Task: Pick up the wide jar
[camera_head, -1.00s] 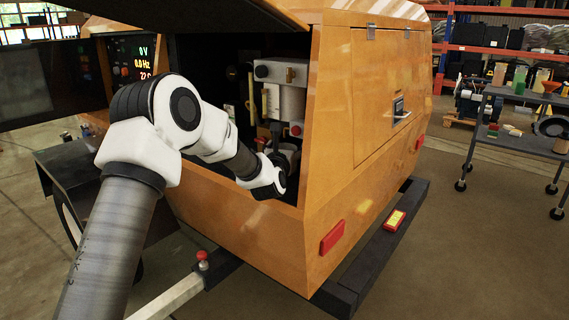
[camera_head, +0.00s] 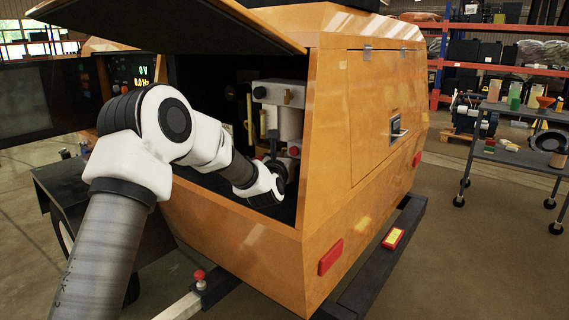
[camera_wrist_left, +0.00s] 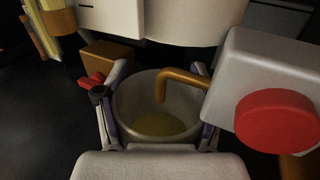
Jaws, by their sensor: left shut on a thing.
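The wide jar (camera_wrist_left: 150,108) shows in the left wrist view as a round grey vessel, open at the top, with yellowish liquid at its bottom. My left gripper (camera_wrist_left: 158,85) is shut on it, one finger on each side of its wall. A bent brass spout (camera_wrist_left: 182,78) reaches over the jar's mouth from the right. In the head view my left gripper (camera_head: 278,172) is inside the open bay of the orange light tower (camera_head: 350,190), and I cannot make out the jar clearly there. My right gripper is not in view.
A grey block with a red round knob (camera_wrist_left: 277,122) stands close to the right of the jar. A pale cylinder (camera_head: 289,122) is above the gripper in the bay. The raised dark lid (camera_head: 170,25) hangs over my arm. A cart (camera_head: 515,155) stands at right.

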